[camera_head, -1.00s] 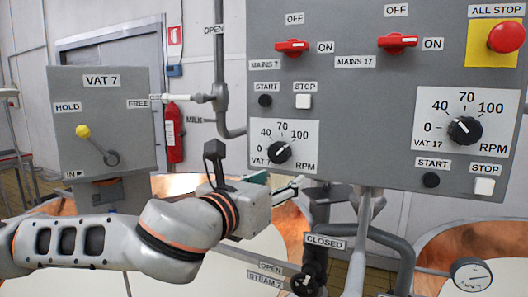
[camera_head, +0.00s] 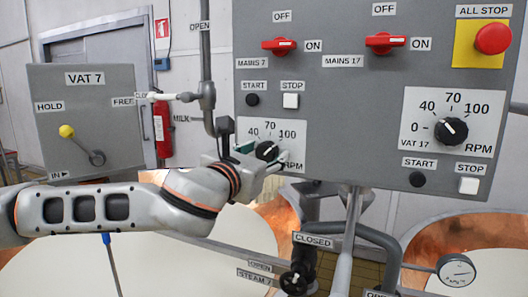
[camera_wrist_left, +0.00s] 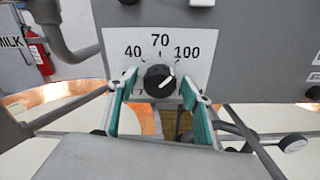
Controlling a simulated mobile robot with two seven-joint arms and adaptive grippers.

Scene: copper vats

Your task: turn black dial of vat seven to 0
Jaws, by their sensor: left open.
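The black dial of vat 7 (camera_head: 267,150) sits on a white scale plate low on the grey control panel. It also shows in the left wrist view (camera_wrist_left: 159,79), where its white mark points up and right, toward the 100 side. My left gripper (camera_head: 262,157) is at the dial and partly covers the plate's lower left, including the 0 and the vat label. In the left wrist view, its teal-padded fingers (camera_wrist_left: 160,88) are open, one on each side of the dial, with gaps showing. My right gripper is not in view.
Red mains switches (camera_head: 279,46), start and stop buttons, and an ALL STOP button (camera_head: 493,39) share the panel. A similar vat 17 dial (camera_head: 451,131) is at right. Pipes and a valve (camera_head: 297,280) stand below. The VAT 7 box (camera_head: 85,120) is at left.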

